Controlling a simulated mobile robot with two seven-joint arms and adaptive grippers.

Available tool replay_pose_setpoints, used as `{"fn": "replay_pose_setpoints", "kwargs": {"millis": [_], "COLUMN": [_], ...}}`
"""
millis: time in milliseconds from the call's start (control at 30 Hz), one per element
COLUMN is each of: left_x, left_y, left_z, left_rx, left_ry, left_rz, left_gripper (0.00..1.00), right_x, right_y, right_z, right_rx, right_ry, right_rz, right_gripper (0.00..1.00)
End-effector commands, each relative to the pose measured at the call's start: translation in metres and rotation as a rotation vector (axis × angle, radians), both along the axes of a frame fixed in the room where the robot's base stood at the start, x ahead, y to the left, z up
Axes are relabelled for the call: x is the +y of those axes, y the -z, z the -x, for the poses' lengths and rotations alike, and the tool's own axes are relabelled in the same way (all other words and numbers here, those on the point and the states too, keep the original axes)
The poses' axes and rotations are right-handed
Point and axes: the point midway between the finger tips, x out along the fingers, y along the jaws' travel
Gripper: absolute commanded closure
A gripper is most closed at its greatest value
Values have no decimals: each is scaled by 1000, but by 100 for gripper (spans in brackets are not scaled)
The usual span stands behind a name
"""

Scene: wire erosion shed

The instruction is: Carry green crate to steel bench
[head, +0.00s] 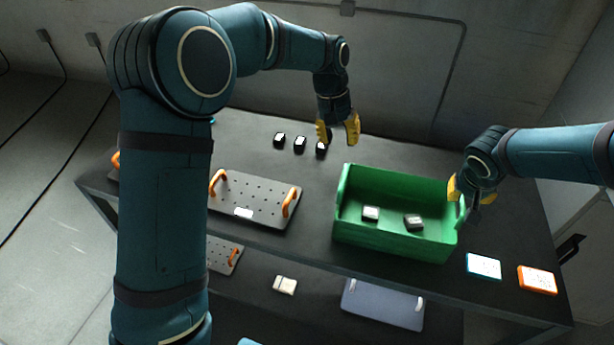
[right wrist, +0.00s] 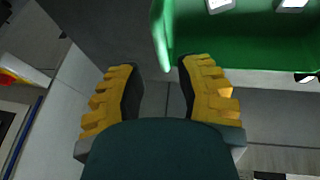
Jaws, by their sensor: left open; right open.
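The green crate (head: 390,243) stands upright on a dark grey bench (head: 310,240), near its front edge, right of the middle. Two small grey-and-white blocks lie inside it. My left gripper (head: 338,130) is open above the back of the bench, behind and left of the crate, apart from it. My right gripper (head: 461,192) is open at the crate's right end; in the head view one finger overlaps the right rim. In the right wrist view, the crate (right wrist: 235,50) is at the upper right, and the open fingers (right wrist: 158,78) hold nothing. I cannot tell whether they touch the wall.
A perforated plate (head: 250,197) with orange handles lies left of the crate. Several small black blocks (head: 299,144) stand behind. A blue-edged tile (head: 484,266) and an orange-edged tile (head: 537,280) lie at the right. A lower shelf holds a blue-grey plate (head: 383,305).

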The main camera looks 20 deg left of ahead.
Motion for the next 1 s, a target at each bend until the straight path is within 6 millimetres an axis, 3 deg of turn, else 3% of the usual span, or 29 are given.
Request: {"fn": "replay_pose_setpoints", "kwargs": {"millis": [100, 300, 1000], "left_x": [0, 0, 0], "left_y": [0, 0, 0], "left_z": [0, 0, 0], "left_rx": [0, 0, 0], "left_ry": [0, 0, 0], "left_rz": [0, 0, 0], "left_gripper": [63, 63, 63], "right_x": [4, 7, 8], "right_y": [-21, -38, -41], "right_z": [8, 16, 18], "right_rx": [-4, -1, 0], "right_ry": [-2, -2, -1], "right_rz": [-1, 1, 0], "right_gripper": [66, 66, 66]}}
